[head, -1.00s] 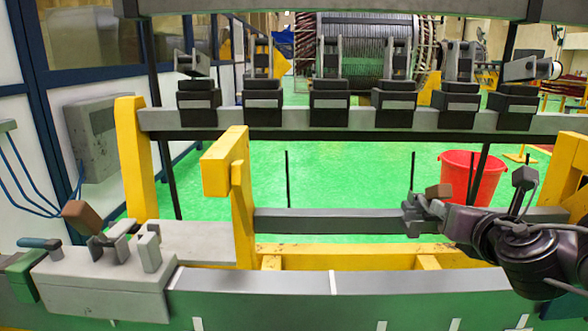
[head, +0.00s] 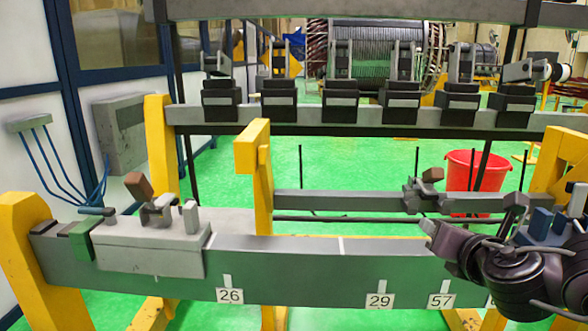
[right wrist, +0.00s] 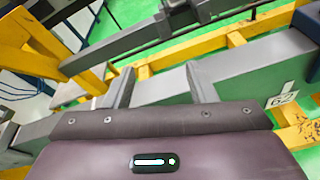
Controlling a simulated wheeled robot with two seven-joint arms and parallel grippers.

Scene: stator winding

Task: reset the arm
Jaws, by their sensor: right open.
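My right gripper (head: 430,229) comes in from the right in the head view. It is over the right part of the long grey front rail (head: 310,249), near the labels. In the right wrist view its two fingers (right wrist: 160,88) are apart with nothing between them, over a grey rail. My left gripper is in no view.
A grey clamp with a brown handle (head: 431,175) sits on the rear rail, just beyond my right gripper. Another brown-handled clamp (head: 139,186) stands on the grey block at left. Yellow posts (head: 253,150) flank the rails. A red bucket (head: 472,165) stands behind.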

